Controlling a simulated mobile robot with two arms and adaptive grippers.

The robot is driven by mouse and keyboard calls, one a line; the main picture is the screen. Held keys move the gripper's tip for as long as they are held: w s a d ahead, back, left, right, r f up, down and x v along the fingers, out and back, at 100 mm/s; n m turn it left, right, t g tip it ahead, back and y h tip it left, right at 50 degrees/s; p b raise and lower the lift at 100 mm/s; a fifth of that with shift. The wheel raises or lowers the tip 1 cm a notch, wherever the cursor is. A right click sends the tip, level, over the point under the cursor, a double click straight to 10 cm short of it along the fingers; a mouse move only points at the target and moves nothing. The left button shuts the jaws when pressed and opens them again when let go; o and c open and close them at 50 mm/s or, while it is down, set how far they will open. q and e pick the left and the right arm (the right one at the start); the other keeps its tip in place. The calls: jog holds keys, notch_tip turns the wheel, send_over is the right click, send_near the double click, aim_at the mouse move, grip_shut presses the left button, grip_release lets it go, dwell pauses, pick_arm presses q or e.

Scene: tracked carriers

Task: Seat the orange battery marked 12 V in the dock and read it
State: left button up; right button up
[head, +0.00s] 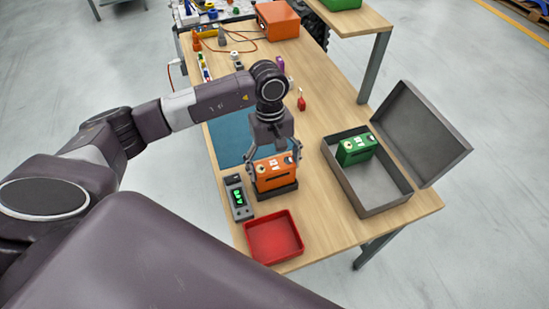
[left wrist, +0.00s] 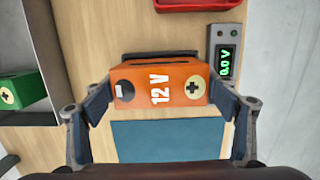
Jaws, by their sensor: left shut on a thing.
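The orange battery (head: 274,176) is upright over the black dock (head: 278,192) near the table's front. In the left wrist view its top (left wrist: 160,88) reads 12 V, with a plus terminal at right and a dark terminal at left. My left gripper (head: 273,160) is shut on the battery, one finger on each side. The dock's dark edge (left wrist: 160,54) shows behind the battery. I cannot tell whether the battery rests fully down in it. The grey meter (head: 238,198) stands left of the dock; its green display (left wrist: 226,62) appears to read 0.0 V. My right gripper is not in view.
A red tray (head: 273,238) lies in front of the dock. An open grey box (head: 372,197) at right holds a green battery (head: 356,149). A blue mat (head: 228,140) lies behind the dock. Small tools and an orange case (head: 278,20) are farther back.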

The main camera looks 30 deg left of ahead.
pick_arm(q)
jog(key=shift+f, duration=0.95)
jog(key=shift+w+f, duration=0.1)
jog(key=shift+f, duration=0.05)
jog(key=shift+f, duration=0.15)
jog(key=o, duration=2.1)
